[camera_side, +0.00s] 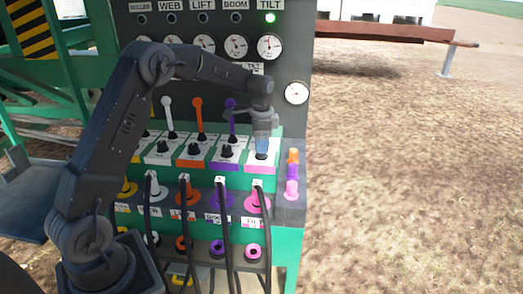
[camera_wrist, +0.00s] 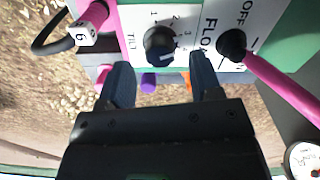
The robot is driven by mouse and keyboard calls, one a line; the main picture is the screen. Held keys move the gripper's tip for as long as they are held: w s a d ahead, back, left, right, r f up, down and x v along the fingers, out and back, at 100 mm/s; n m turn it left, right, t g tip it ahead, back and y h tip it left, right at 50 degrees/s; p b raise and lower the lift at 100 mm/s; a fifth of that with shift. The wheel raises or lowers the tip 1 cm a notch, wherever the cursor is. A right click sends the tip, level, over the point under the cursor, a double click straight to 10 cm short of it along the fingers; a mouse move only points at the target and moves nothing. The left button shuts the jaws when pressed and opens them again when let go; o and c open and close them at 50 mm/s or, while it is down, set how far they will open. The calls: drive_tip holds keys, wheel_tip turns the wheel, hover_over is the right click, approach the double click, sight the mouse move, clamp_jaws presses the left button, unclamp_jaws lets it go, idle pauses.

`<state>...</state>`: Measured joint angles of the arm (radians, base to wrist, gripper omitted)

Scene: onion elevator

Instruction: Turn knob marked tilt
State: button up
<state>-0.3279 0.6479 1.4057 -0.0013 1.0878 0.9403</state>
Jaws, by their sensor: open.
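The tilt knob (camera_wrist: 158,46) is black and round with a pale pointer mark. It sits on a white plate marked TILT (camera_wrist: 131,42) with a number scale beside it. My gripper (camera_wrist: 162,72) is open and empty, its two dark fingers on either side of the knob's line, with the knob just beyond the fingertips. I cannot tell whether a finger touches the knob. In the side view my gripper (camera_side: 261,147) points down over the pink-edged right end of the control box, hiding the knob there.
A pink lever (camera_wrist: 283,88) rises close to the right finger. White (camera_side: 167,115), orange (camera_side: 199,115) and purple (camera_side: 231,118) levers stand left of my gripper. Below are hose couplings, including a pink one (camera_side: 258,201). A green lamp (camera_side: 270,18) is lit under TILT. Open ground lies right.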

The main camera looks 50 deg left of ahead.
drive_tip(key=shift+f, duration=1.65)
drive_tip(key=c, duration=0.9)
